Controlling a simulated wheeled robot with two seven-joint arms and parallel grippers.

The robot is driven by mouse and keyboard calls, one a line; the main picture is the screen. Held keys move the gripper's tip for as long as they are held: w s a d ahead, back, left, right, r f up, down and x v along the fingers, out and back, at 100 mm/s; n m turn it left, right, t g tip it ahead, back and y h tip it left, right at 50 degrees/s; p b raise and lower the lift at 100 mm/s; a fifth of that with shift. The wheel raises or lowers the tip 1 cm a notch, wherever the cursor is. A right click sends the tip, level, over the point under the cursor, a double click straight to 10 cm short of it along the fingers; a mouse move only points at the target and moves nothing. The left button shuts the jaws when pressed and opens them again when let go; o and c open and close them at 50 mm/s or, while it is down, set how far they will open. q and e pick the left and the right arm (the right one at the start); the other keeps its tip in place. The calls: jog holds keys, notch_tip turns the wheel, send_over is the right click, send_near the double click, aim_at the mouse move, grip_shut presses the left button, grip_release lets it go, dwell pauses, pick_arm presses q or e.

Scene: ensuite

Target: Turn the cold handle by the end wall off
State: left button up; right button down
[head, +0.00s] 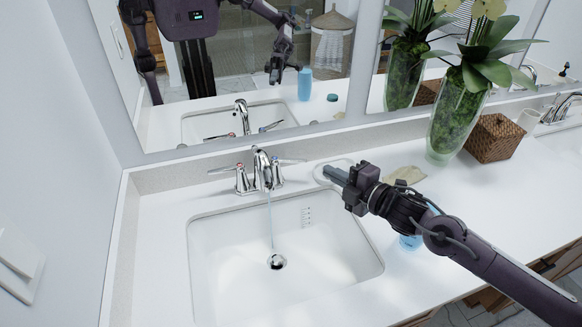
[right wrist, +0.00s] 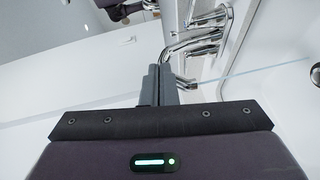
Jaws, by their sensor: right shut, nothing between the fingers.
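The chrome faucet (head: 262,168) of the sink by the left end wall stands behind the white basin (head: 215,265). A thin stream of water (head: 270,222) runs from its spout to the drain. The handle with a blue mark (head: 279,172), right of the spout, has its lever pointing right. The handle with a red mark (head: 241,180) has its lever pointing left. My right gripper (head: 328,173) is shut and empty, right of the blue-marked handle and apart from it. In the right wrist view its fingers (right wrist: 157,84) are together, with chrome faucet parts (right wrist: 205,40) beyond. My left gripper is out of view.
A glass vase with a plant (head: 455,115) and a woven box (head: 494,138) stand on the counter at right. A blue item (head: 410,242) is partly hidden by my right arm. A second faucet (head: 560,108) is at far right. The mirror rises behind the counter.

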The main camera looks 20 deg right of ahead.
notch_tip(320, 180, down, 6)
jog(key=b, duration=0.5)
jog(key=p, duration=0.2)
send_near(293, 162)
jog(key=a, duration=0.4)
jog(key=w, duration=0.4)
jog(key=shift+d+f, duration=0.15)
jog(key=shift+d, duration=0.25)
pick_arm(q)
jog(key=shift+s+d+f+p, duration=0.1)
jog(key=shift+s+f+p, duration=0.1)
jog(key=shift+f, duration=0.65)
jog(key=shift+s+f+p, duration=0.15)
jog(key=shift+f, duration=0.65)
pick_arm(e)
jog(key=shift+w+d+f, duration=0.15)
jog(key=shift+w+d, duration=0.1)
jog(key=shift+w, duration=0.3)
